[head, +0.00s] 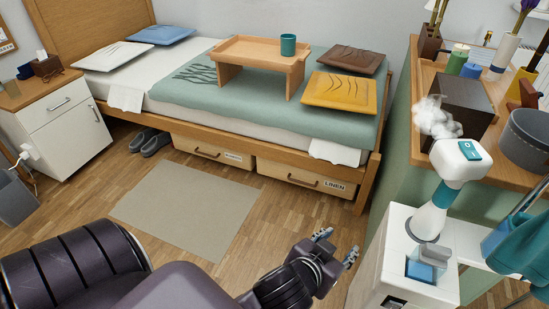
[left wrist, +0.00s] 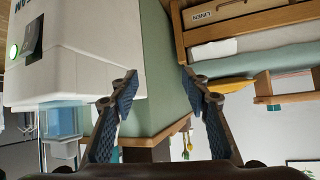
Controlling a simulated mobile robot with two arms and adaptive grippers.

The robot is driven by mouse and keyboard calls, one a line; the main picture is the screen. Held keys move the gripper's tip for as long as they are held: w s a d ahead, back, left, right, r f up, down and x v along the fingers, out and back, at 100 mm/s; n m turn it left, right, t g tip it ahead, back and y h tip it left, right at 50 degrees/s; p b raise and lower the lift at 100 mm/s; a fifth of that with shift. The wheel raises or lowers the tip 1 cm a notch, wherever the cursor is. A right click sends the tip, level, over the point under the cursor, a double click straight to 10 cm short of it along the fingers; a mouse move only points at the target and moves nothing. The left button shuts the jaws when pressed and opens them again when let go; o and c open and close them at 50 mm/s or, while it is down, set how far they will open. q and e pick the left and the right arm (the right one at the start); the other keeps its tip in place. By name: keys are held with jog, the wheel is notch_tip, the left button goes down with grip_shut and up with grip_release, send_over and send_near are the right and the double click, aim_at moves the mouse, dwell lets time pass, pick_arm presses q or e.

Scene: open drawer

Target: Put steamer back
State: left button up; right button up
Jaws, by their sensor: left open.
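The white and teal steamer (head: 458,160) stands upright at the right of the head view, its head at the top. Pale steam (head: 436,117) rises beside its head. Its lower end is at the top of a white unit (head: 395,250) with a blue panel; I cannot tell how it is seated there. My left gripper (head: 337,246) is open and empty, left of the white unit and apart from it. In the left wrist view, the open fingers (left wrist: 158,85) have nothing between them, and a large white body (left wrist: 85,50) with a green light is beside them. My right gripper is not in view.
A wooden-topped green cabinet (head: 402,150) behind the steamer carries a dark box (head: 465,105), candles and a grey round box (head: 525,140). Teal cloth (head: 520,245) hangs at right. The bed (head: 250,125) with drawers (head: 300,180) stands behind; the rug (head: 185,210) area is clear.

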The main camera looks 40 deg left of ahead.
pick_arm(q)
jog(key=s+a+f+g, duration=0.3)
jog(key=s+f, duration=0.2)
jog(key=s, duration=0.3)
jog(key=s+a+f+m+g, duration=0.1)
jog(key=s+f+g, duration=0.3)
jog(key=s, duration=0.5)
jog(key=shift+s+a+f+g, duration=0.15)
jog(key=shift+a+f+g, duration=0.15)
jog(key=shift+a+f, duration=0.65)
